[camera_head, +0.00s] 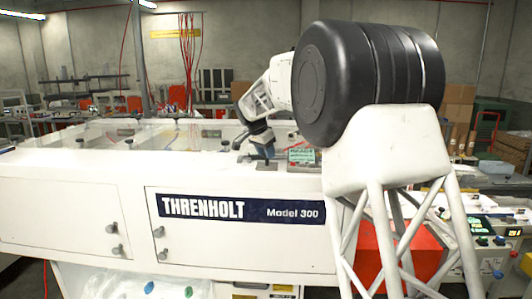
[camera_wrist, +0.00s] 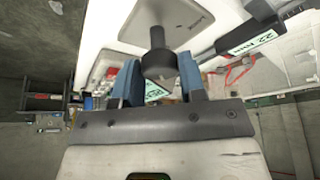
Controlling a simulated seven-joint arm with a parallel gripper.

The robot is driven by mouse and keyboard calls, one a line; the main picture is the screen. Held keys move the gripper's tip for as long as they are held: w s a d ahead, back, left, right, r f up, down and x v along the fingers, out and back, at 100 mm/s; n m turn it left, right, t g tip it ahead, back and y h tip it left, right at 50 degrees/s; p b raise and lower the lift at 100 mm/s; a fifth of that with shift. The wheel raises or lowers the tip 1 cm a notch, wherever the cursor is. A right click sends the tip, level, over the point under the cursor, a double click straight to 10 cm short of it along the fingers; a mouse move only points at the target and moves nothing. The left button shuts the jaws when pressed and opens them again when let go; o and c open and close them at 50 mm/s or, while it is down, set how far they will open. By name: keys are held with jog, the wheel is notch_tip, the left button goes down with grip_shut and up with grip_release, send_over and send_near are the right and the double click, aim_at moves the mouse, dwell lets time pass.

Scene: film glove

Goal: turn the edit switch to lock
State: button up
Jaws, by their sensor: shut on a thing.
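My gripper (camera_head: 264,150) reaches down to the top of the white machine marked THRENHOLT Model 300 (camera_head: 75,205). In the wrist view its two blue fingers (camera_wrist: 161,82) stand on either side of a dark round knob (camera_wrist: 158,62) and are shut on it. The knob has a thick end and a narrower stem that meets a grey plate (camera_wrist: 190,22). Small lettering on the plate is too small to read, so I cannot tell which position the switch points to.
A green-faced label or display (camera_head: 301,155) stands right of my gripper. In the wrist view a dark bar with a green-lit label (camera_wrist: 252,44) lies close by on the right. Open framed bays (camera_head: 185,135) lie behind. Shelving and boxes (camera_head: 458,105) stand farther back.

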jog(key=shift+n, duration=0.4)
jog(key=n+y, duration=0.1)
jog(key=n, duration=0.2)
jog(key=shift+d+t, duration=0.15)
jog(key=shift+t, duration=0.25)
jog(key=n+y, duration=0.2)
jog(key=n, duration=0.3)
jog(key=shift+s, duration=0.1)
jog(key=n+y, duration=0.1)
jog(key=n, duration=0.3)
jog(key=shift+d+n+y, duration=0.2)
jog(key=shift+n+y, duration=0.2)
jog(key=shift+n+g+y, duration=0.4)
jog(key=shift+n+y, duration=0.3)
jog(key=shift+n, duration=1.5)
jog(key=o, duration=0.9)
